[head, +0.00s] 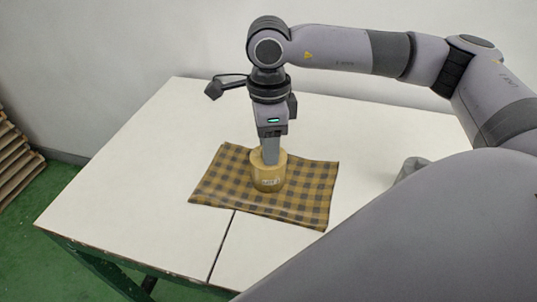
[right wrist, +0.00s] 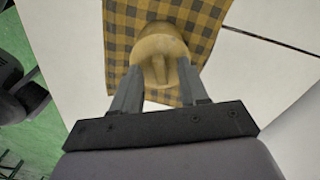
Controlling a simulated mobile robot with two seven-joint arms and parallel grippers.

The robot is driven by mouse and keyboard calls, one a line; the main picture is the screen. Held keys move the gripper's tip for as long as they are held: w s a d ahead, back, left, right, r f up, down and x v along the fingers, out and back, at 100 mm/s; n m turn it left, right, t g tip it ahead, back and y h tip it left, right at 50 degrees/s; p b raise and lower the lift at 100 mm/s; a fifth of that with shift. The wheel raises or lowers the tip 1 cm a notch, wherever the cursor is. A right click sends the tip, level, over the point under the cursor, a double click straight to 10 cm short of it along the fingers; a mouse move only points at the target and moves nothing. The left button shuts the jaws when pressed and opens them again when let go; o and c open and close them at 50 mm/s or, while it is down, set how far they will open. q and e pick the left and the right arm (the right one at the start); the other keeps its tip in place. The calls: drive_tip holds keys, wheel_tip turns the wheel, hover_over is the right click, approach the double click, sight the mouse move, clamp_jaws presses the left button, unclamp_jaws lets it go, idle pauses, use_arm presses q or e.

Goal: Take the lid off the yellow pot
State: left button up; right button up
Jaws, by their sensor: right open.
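The yellow pot (head: 268,180) stands upright on a brown and black checked cloth (head: 310,193) on the white table, with small dark markings on its front. It also shows in the right wrist view (right wrist: 158,42), with a rounded, knob-like part in the middle of its top. My right gripper (head: 269,158) points straight down over the pot. In the right wrist view its two fingers (right wrist: 160,88) are apart, one on each side of the knob-like part. I cannot tell if they touch it. The seam between lid and pot is not clear. My left gripper is out of view.
The white table (head: 130,180) is clear left of the cloth, and a dark seam runs to its front edge. A grey object (head: 411,167) stands at the right, partly hidden by my arm. A grey wall is behind, and slatted wood (head: 14,160) is at far left.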

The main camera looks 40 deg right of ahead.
drive_tip(key=shift+f, duration=0.15)
drive_tip(key=shift+c, duration=0.3)
clamp_jaws()
wheel_tip(320, 180, up, 20)
drive_tip(key=p, duration=0.2)
drive_tip(key=shift+p, duration=0.3)
